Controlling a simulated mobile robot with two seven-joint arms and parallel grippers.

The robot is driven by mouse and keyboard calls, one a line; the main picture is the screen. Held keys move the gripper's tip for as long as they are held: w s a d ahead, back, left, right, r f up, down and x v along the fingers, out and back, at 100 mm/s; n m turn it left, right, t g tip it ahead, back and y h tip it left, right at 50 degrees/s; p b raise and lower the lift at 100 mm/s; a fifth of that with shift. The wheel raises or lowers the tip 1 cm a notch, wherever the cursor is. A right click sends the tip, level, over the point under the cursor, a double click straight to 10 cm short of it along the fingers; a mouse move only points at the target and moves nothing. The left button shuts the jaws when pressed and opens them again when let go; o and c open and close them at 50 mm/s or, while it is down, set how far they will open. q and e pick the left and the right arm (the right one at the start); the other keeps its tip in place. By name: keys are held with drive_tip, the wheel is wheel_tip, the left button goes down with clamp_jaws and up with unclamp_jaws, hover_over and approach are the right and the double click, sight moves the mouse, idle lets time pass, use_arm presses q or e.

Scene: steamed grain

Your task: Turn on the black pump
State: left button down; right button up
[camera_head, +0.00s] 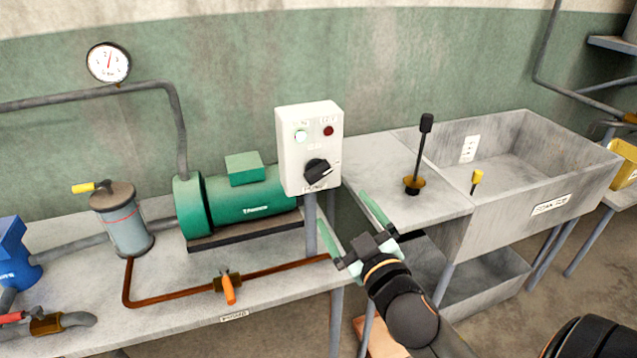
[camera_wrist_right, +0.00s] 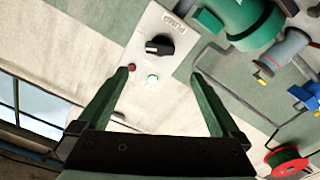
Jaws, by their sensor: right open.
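A white control box (camera_head: 310,150) stands on a post at the table's right end. It bears a black rotary knob (camera_head: 317,172), a pale green lamp (camera_head: 301,136) and a dark red lamp (camera_head: 328,131). In the right wrist view the knob (camera_wrist_right: 160,44) sits beside the box's "PUMP" label. My right gripper (camera_head: 344,210) is open and empty, below and in front of the box, apart from the knob. In the wrist view its fingers (camera_wrist_right: 160,75) spread to either side of the lamps. The pump I see is green (camera_head: 240,195), not black. My left gripper is not in view.
A concrete sink (camera_head: 560,175) with a black lever (camera_head: 420,150) on its ledge stands to the right. A grey cylinder (camera_head: 125,225), an orange-handled valve (camera_head: 228,287) and a blue device (camera_head: 14,262) are on the left table. A gauge (camera_head: 108,63) hangs above.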

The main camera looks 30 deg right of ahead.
sight(321, 176)
drive_tip(key=p+x, duration=0.1)
drive_tip(key=x, duration=1.1)
drive_tip(key=shift+w+p, duration=0.15)
drive_tip(key=shift+p, duration=0.25)
drive_tip(key=c, duration=1.3)
drive_tip(key=m, duration=0.2)
drive_tip(key=shift+m, duration=0.3)
drive_tip(key=m+p, duration=0.1)
drive_tip(key=m, duration=0.2)
drive_tip(key=o, duration=1.3)
